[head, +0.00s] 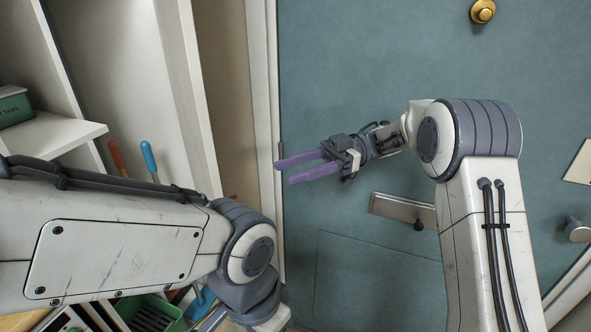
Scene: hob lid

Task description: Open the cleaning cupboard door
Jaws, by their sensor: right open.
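A large teal door (340,75) fills the middle and right, with a pale frame strip (262,90) along its left edge. I cannot tell whether it is the cleaning cupboard's door. It carries a brass knob (483,11) near the top and a metal plate (402,207) lower down. My right gripper (285,173) is open and empty, pointing left in front of the door's left edge. Whether it touches anything is unclear.
An open shelf unit (75,130) stands at left, holding a dark green box (15,107). An orange handle (117,157) and a blue handle (149,158) stick up below it. A green crate (150,312) is at the bottom. A round metal knob (577,231) shows far right.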

